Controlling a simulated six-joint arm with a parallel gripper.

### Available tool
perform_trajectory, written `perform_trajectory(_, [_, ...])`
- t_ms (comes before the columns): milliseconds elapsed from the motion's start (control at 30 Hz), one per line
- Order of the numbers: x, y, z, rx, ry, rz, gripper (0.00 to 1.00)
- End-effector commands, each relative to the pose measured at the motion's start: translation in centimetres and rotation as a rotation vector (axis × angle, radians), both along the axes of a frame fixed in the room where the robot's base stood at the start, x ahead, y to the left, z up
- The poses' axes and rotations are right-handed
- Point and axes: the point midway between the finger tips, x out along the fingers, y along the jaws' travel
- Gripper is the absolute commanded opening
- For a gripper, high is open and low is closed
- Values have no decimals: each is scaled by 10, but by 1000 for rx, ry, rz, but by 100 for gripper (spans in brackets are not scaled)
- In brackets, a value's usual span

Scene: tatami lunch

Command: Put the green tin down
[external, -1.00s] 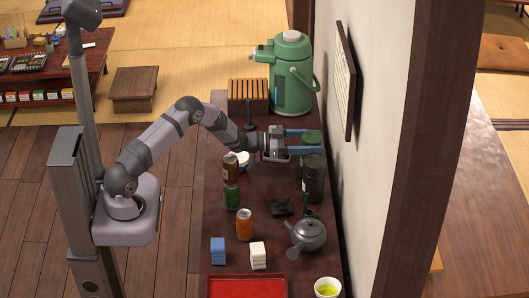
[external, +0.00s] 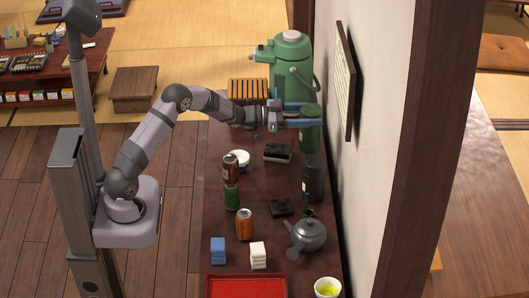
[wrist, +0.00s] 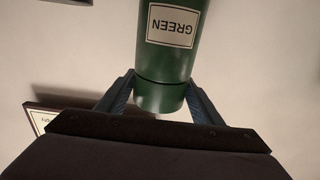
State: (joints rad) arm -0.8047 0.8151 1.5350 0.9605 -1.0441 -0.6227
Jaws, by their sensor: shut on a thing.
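The green tin (external: 309,136) is a dark green cylinder. In the wrist view the tin (wrist: 168,60) carries a white label reading GREEN, upside down in the picture. My gripper (external: 304,115) is shut on the tin near its lid end, with one blue finger on each side. The tin is over the far right part of the dark counter (external: 222,215), in front of the green air pot. I cannot tell whether its bottom touches the counter.
The green air pot (external: 293,75) stands just behind the tin. The wall (external: 372,150) is close on the right.

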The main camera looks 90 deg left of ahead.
Motion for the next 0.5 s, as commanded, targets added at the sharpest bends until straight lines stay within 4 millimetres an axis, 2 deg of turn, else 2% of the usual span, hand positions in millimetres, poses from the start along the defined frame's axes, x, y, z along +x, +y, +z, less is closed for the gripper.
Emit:
perform_trajectory(100, [-6,9,23,6,-7,16,17])
perform_trajectory(233, [-19,16,41,4,-6,37,17])
perform_trajectory(367, [-39,14,43,-1,-3,58,17])
perform_trajectory(500, [-61,1,35,-2,-1,61,17])
